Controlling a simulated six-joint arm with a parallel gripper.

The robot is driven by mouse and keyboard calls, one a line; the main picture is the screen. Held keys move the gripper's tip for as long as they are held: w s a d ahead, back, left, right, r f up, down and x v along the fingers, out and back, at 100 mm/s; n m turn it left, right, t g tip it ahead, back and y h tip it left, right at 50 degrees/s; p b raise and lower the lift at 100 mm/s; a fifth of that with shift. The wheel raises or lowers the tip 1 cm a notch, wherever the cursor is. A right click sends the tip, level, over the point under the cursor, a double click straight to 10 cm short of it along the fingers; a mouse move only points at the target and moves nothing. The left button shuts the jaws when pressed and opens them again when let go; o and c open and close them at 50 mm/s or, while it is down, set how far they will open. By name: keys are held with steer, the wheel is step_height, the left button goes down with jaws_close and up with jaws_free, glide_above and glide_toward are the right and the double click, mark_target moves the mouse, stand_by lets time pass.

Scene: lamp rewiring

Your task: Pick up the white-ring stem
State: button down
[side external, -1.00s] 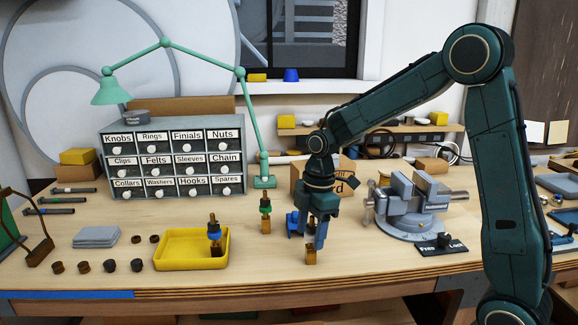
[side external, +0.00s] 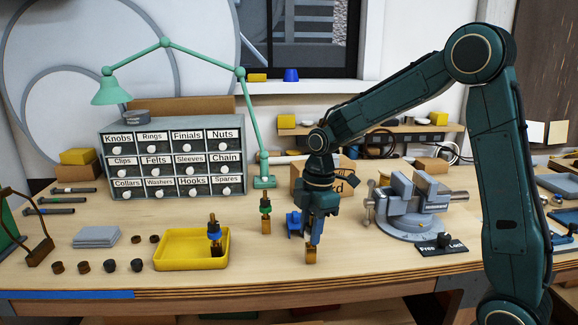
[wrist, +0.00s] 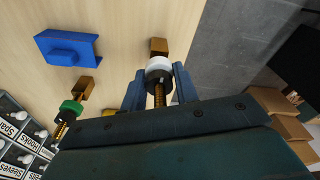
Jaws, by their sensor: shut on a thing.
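The white-ring stem stands upright on the bench; its brass foot (side external: 311,257) shows below my gripper (side external: 314,240) in the side view. In the wrist view its white ring (wrist: 159,66) and threaded rod lie between my fingers (wrist: 157,88). My gripper is shut on this stem, pointing down. The fingers hide most of the stem in the side view. Whether the foot touches the bench is hard to tell.
A green-ring stem (side external: 265,212) stands left of my gripper, with a blue block (side external: 294,223) between. A yellow tray (side external: 165,262) holds a blue-ring stem (side external: 214,236). A grey vise (side external: 405,222) stands to the right.

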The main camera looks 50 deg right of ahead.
step_height(320, 180, up, 20)
steer(key=shift+f, duration=0.25)
stand_by(0.6)
steer(key=shift+r, duration=0.1)
stand_by(0.6)
